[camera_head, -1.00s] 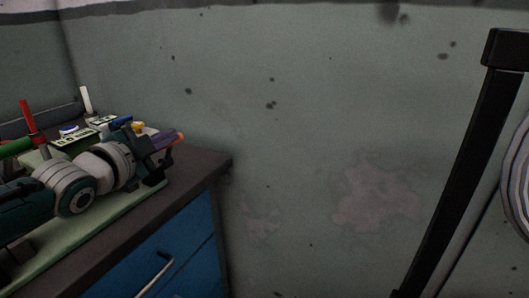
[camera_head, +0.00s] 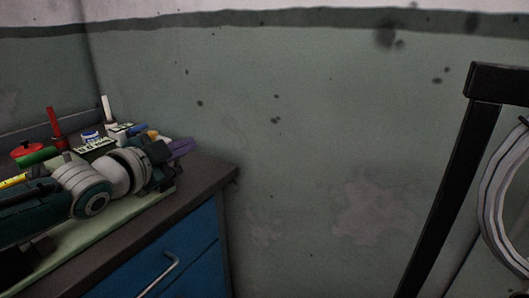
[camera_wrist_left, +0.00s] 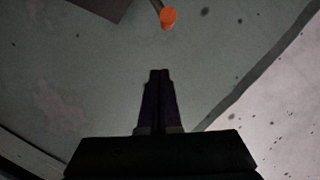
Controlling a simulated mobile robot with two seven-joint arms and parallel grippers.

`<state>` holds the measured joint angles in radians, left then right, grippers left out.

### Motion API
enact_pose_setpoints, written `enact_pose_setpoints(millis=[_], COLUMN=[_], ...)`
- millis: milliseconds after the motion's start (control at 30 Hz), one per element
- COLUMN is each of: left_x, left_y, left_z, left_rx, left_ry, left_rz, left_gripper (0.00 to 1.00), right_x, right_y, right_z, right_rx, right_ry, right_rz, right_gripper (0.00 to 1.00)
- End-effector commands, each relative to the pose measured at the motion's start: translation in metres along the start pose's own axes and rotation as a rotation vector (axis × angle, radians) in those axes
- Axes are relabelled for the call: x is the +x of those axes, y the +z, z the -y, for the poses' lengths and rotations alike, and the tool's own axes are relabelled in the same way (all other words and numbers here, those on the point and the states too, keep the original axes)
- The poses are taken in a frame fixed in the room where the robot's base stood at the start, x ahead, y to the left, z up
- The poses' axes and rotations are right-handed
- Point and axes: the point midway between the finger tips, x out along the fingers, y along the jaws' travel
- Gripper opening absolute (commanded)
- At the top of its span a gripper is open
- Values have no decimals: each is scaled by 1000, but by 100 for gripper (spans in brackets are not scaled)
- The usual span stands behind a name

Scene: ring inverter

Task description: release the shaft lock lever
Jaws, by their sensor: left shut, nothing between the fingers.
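My left gripper (camera_head: 182,147) reaches over the bench from the left in the head view. Its purple fingers are together with nothing between them. In the wrist view the shut fingers (camera_wrist_left: 158,75) point toward an orange knob (camera_wrist_left: 168,18) on a dark stem, with a gap between knob and fingertips. This may be the shaft lock lever, but I cannot tell for sure. My left arm hides part of the bench top. My right gripper is not in view.
The bench (camera_head: 215,170) has blue drawers (camera_head: 175,255) and a dark top. A red-handled item (camera_head: 54,125), a white-handled item (camera_head: 108,108) and labelled boxes stand behind my arm. A black post (camera_head: 445,190) and a pale ring (camera_head: 490,200) are at right.

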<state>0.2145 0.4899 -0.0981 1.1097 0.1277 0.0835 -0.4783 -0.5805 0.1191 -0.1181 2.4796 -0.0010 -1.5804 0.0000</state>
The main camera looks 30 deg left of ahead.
Motion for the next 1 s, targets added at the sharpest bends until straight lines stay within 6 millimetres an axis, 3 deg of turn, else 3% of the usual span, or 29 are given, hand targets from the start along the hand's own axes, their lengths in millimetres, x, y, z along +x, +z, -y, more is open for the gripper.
enact_pose_setpoints(millis=[33,200,400,600,1000], left_x=[-13,-46,-76,-88,-88], left_y=[0,0,2,2,2], left_z=[1,-2,-5,-6,-6], left_rx=[0,0,0,2,2], left_ry=[5,3,2,0,-1], left_rz=[5,4,3,2,2], left_gripper=[0,0,0,0,0], right_x=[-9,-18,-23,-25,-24], right_y=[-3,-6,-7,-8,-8], right_z=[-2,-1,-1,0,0], right_rx=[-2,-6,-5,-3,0], right_ry=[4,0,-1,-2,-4], right_rz=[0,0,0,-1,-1], right_gripper=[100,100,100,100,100])
